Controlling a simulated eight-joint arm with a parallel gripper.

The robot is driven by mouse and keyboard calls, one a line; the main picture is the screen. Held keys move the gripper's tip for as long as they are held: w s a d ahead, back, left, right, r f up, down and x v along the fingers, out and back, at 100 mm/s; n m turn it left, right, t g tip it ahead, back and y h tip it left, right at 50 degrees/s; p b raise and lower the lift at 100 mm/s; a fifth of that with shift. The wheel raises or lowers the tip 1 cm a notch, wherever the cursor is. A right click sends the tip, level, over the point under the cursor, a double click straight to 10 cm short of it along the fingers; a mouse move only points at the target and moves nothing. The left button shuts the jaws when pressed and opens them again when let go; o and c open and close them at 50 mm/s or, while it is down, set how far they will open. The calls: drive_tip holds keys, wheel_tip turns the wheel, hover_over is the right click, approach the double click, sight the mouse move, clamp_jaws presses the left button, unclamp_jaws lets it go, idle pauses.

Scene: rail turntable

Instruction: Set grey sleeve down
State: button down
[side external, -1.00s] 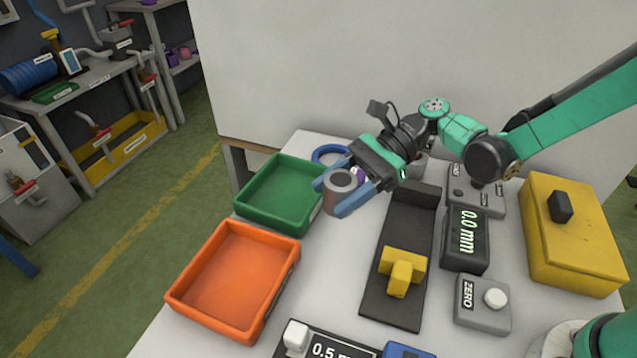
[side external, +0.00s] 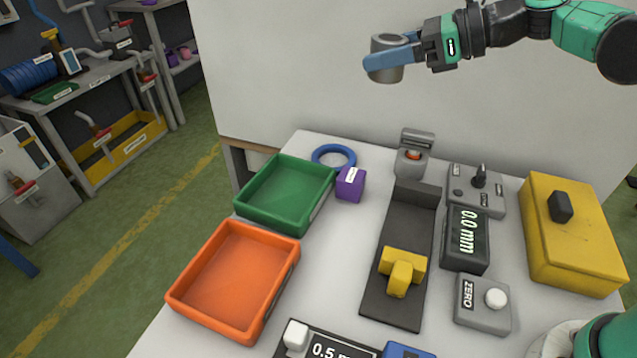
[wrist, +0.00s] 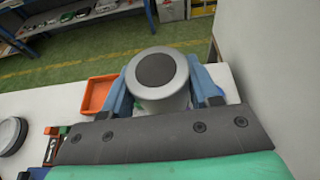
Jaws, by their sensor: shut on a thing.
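The grey sleeve (side external: 387,68) is a short hollow cylinder held high above the table in the side external view. My gripper (side external: 392,60) is shut on it, with blue fingers on its two sides. In the wrist view the sleeve (wrist: 158,78) sits between the blue fingers (wrist: 158,85), and its end face shows a dark round centre. Nothing touches the sleeve from below.
On the table are a green tray (side external: 240,212), an orange tray (side external: 172,297), a blue ring (side external: 317,158), a purple block (side external: 350,184), a dark fixture with a yellow slider (side external: 401,278), a 0.0 mm display (side external: 466,240) and a yellow box (side external: 570,245). Bare tabletop lies between trays and fixture.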

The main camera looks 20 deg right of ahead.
drive_tip(key=d+r+m+t+h, duration=0.3)
drive_tip(key=d+m+h, duration=0.3)
drive_tip(key=d, duration=0.2)
drive_tip(key=shift+w+r+t, duration=0.15)
drive_tip(key=shift+r+t, duration=0.05)
drive_tip(key=shift+t, duration=0.2)
drive_tip(key=n+g+y, duration=1)
drive_tip(key=n+g, duration=0.4)
drive_tip(key=n, duration=0.2)
hover_over(336, 245)
wheel_tip(336, 245, down, 7)
wheel_tip(336, 245, down, 19)
drive_tip(key=shift+f, duration=0.2)
